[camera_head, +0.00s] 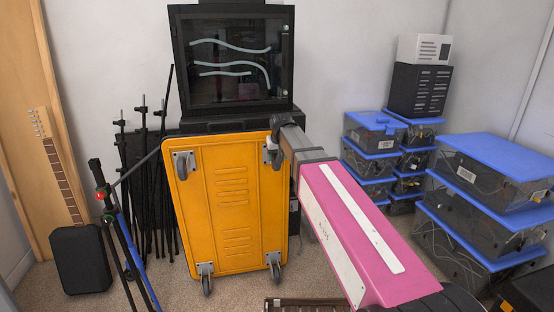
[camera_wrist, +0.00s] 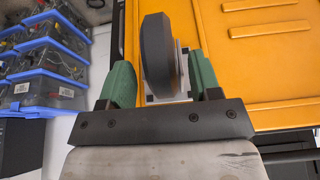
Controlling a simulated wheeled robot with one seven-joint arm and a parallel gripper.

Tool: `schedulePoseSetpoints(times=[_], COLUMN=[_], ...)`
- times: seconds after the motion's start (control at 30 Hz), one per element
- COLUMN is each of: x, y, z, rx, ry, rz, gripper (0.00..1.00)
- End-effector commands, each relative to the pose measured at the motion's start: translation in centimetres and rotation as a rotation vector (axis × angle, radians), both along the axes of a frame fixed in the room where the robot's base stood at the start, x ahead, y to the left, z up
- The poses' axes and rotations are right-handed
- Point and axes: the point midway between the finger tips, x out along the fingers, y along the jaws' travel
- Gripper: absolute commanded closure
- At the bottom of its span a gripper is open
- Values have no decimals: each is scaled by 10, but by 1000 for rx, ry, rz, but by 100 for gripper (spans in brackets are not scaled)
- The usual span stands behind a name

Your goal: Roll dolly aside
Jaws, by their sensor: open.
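The orange dolly (camera_head: 232,205) stands on edge in the head view, its underside with several casters facing me. It leans near a black case below a dark glass-fronted box. My gripper (camera_head: 274,142) is at the dolly's upper right caster (camera_head: 269,155), partly covering it. In the wrist view, the dark caster wheel (camera_wrist: 157,52) sits between the green fingers of my gripper (camera_wrist: 160,82). The fingers are open, one on each side of the wheel; a gap shows on the left, and contact on the right is hard to tell. The dolly's orange panel (camera_wrist: 265,55) fills the right side.
Black stands (camera_head: 142,180) and a black speaker-like case (camera_head: 82,260) are left of the dolly. Blue-lidded bins (camera_head: 490,195) stack at the right. The dark glass-fronted box (camera_head: 232,60) stands behind. Some carpet is bare at the dolly's lower left.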

Motion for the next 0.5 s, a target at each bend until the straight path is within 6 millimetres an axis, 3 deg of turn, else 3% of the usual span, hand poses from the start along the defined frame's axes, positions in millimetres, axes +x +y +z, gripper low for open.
schedulePoseSetpoints(times=[0.2,0.5], x=[6,7], y=[1,2], z=[-15,-17], rx=[0,0], ry=[1,0], rz=[0,0], gripper=[43,43])
